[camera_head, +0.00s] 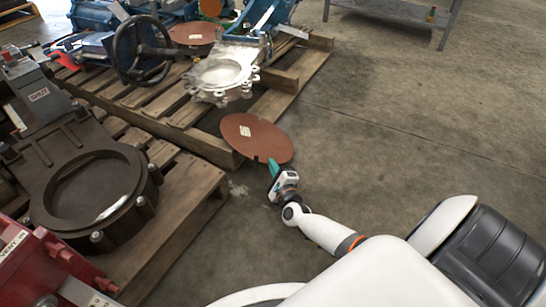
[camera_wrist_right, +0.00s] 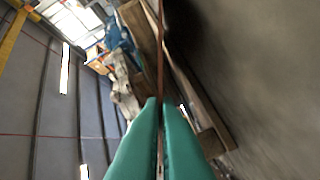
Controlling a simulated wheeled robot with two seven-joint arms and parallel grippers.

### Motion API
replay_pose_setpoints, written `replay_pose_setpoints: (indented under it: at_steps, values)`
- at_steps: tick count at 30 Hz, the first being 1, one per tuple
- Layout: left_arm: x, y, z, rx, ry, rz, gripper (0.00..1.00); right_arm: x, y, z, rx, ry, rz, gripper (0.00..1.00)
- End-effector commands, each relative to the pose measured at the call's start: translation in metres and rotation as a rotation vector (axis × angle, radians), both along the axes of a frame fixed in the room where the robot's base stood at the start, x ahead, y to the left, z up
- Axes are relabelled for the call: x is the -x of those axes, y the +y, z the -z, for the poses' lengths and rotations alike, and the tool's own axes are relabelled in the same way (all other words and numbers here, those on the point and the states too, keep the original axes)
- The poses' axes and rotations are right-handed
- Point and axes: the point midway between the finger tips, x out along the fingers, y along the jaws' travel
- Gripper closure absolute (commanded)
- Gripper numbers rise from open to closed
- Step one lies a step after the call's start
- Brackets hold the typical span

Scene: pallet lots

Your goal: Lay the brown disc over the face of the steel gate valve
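The brown disc (camera_head: 262,142), with a small white label, is in the grip of my right gripper (camera_head: 274,169) at its near edge. In the right wrist view the disc (camera_wrist_right: 160,50) is edge-on between the teal fingers (camera_wrist_right: 160,112), which are shut on it. The disc is beside the pallet's right side, over the floor in the picture; its height is hard to tell. The steel gate valve (camera_head: 206,80), silvery with a round face, lies on the pallet beyond the disc, up and left of it, apart from it. My left gripper is out of view.
A wooden pallet (camera_head: 310,68) bears the steel valve, blue equipment, a dark handwheel (camera_head: 141,50) and another brown disc (camera_head: 193,33). A nearer pallet (camera_head: 196,190) bears a large dark valve (camera_head: 87,187). A red machine (camera_head: 35,270) stands front left. Floor at right is clear.

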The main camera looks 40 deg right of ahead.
Motion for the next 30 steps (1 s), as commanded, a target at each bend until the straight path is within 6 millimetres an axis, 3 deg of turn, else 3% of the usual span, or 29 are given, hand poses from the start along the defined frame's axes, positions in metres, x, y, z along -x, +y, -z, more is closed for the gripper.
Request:
replay_pose_setpoints:
  at_steps: [13, 30]
  values:
    - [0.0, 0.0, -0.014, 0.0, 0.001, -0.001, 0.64, 0.002, -0.007, -0.017, 0.002, -0.002, 0.0, 1.0]
    - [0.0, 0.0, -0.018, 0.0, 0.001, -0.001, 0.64, 0.009, -0.015, -0.021, 0.002, 0.0, 0.001, 1.0]
